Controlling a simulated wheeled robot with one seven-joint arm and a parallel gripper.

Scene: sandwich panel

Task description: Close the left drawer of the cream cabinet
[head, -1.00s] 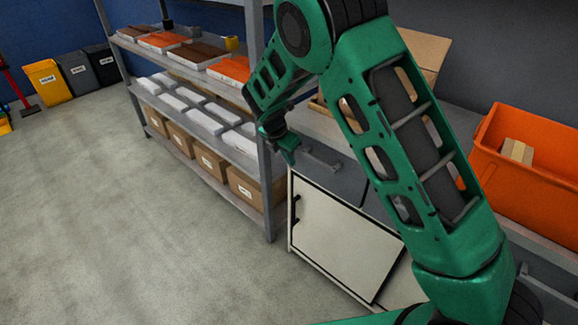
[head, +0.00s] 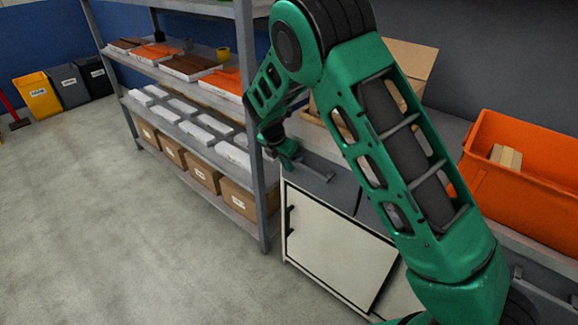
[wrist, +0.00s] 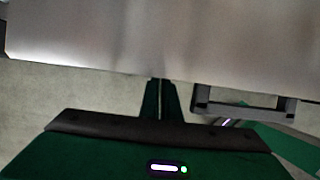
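The cream cabinet (head: 335,250) stands at the centre right in the head view, its white door below grey drawer fronts. The left drawer (head: 342,189) has a grey bar handle (head: 318,172). How far it stands out is hard to tell, as my arm hides part of the cabinet. My gripper (head: 290,164) is at the left end of this drawer, left of the handle. In the wrist view, a grey metal panel (wrist: 130,40), apparently the drawer, fills the top. The handle (wrist: 245,103) is right of my fingertips (wrist: 160,88). The fingers are together, empty, close to the panel's edge.
A grey shelf rack (head: 262,130) with trays and cardboard boxes stands just left of the cabinet. An orange bin (head: 530,190) and an open cardboard box (head: 410,62) are on the worktop. The floor (head: 130,230) at the left is clear.

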